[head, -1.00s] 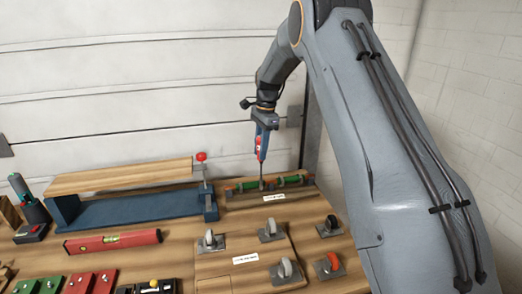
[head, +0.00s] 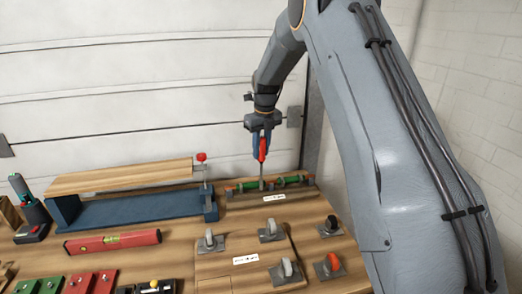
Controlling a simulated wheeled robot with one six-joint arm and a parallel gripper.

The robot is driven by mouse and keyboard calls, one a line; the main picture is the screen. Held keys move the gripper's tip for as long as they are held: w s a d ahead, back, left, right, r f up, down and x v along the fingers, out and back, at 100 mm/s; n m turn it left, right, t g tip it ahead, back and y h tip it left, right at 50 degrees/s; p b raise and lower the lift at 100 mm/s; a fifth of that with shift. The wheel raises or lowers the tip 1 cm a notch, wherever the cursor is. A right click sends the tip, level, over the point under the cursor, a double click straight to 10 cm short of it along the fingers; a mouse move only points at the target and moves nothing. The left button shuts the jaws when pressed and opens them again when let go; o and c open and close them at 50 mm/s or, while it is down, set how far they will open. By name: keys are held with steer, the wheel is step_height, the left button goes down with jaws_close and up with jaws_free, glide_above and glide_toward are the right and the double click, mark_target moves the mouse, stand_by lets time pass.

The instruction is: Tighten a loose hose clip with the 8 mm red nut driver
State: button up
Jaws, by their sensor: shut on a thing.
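My gripper (head: 262,133) is at the back right of the bench, shut on the red nut driver (head: 262,150). The driver points down, with its shaft tip at the green hose (head: 245,185) on a wooden board (head: 238,195). The tip appears to meet a hose clip there, but the clip is too small to make out and I cannot tell if it is seated. Dark clip-like bands show along the hose.
A blue vise (head: 130,212) with a wooden plank (head: 120,178) and red-knobbed upright stands to the left. A red spirit level (head: 112,242) lies in front. The garage door is close behind.

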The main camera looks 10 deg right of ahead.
steer(key=shift+m, duration=0.3)
steer(key=shift+r+p, duration=0.3)
steer(key=shift+r, duration=0.2)
steer(key=n, duration=0.9)
steer(key=n+g, duration=0.1)
steer(key=n, duration=0.3)
steer(key=shift+y, duration=0.4)
steer(key=n, duration=0.7)
steer(key=shift+s+g, duration=0.15)
steer(key=shift+g, duration=0.25)
steer(key=n, duration=0.5)
steer(key=shift+g+h, duration=0.3)
